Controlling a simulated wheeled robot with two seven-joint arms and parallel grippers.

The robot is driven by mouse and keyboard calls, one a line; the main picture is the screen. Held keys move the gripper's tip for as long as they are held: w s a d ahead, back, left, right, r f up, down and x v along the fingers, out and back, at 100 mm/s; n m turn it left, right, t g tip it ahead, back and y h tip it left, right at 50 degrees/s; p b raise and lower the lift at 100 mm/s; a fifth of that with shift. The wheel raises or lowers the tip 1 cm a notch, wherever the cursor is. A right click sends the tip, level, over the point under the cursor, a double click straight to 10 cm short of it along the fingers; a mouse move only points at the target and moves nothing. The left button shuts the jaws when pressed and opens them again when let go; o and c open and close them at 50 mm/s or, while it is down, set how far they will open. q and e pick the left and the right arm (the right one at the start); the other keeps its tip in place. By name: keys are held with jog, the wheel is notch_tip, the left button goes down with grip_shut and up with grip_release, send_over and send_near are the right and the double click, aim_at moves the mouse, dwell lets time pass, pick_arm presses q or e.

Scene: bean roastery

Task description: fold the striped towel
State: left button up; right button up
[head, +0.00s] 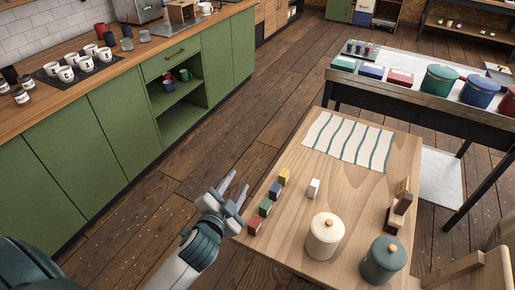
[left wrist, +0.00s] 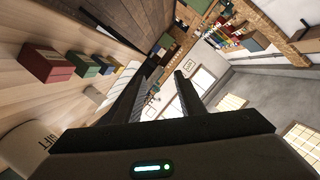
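The striped towel (head: 349,142) lies flat and spread out at the far end of the light wooden table (head: 270,160). It is off-white with dark green stripes. My left gripper (head: 237,184) is at the left edge of the table, nearer to me than the towel and well apart from it. Its two fingers are apart with nothing between them. In the left wrist view, the left gripper's fingers (left wrist: 155,98) also show spread and empty. My right gripper is not in either view.
Small coloured blocks (head: 265,207), a white block (head: 314,188), a cream canister (head: 325,236), a teal canister (head: 383,261) and dark wooden blocks (head: 398,208) stand on the near half of the table. A dark bench (head: 440,101) stands behind. Green cabinets (head: 130,120) line the left; floor lies between.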

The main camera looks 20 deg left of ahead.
pick_arm(q)
jog(key=s+d+f+n+g+h, duration=0.15)
jog(key=s+f+g, duration=0.25)
jog(key=s+f, duration=0.4)
jog(key=s+d+f+n+g, duration=0.2)
jog(key=s+f+g, duration=0.1)
jog(key=s+f, duration=0.45)
jog(key=s+d+f+n+g, duration=0.15)
jog(key=s+f+g, duration=0.25)
jog(key=s+f, duration=0.4)
jog(key=s+f+g, duration=0.1)
jog(key=s+f, duration=0.2)
jog(key=f, duration=0.9)
jog(key=s+f+g, duration=0.1)
jog(key=s+f, duration=0.3)
jog(key=f, duration=0.7)
jog(key=s+a+f+g, duration=0.1)
jog(key=s+a+f, duration=0.1)
jog(key=s+f, duration=1.2)
jog(key=shift+s+a, duration=0.4)
jog(key=shift+s, duration=0.8)
jog(key=shift+a+f, duration=0.1)
jog(key=shift+c, duration=0.6)
